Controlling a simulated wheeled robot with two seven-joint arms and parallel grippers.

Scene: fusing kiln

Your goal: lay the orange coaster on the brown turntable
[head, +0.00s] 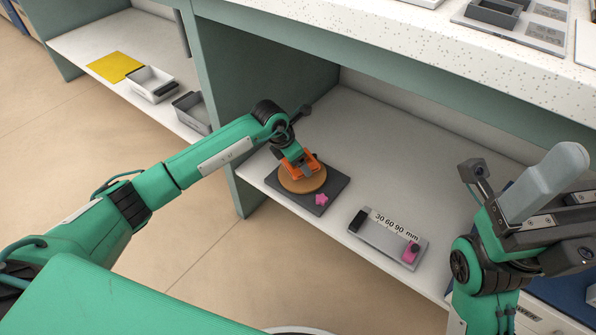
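The brown turntable (302,184) is a round disc on a dark square slab (336,184) on the white lower shelf. The orange coaster (313,168) is at the turntable, directly under and partly hidden by my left gripper (298,165). It appears to lie on the disc or just above it; I cannot tell which. The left fingers are at the coaster, but whether they are closed on it is unclear. My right gripper (548,226) is at the far right, away from the turntable, and its finger opening is not clear.
A pink star-shaped piece (321,199) sits on the slab's front. A grey gauge plate marked 30 60 90 mm (382,240) lies to the right. A green upright panel (237,110) stands left of the turntable. Bare shelf (400,150) lies behind. A speckled counter (400,30) overhangs.

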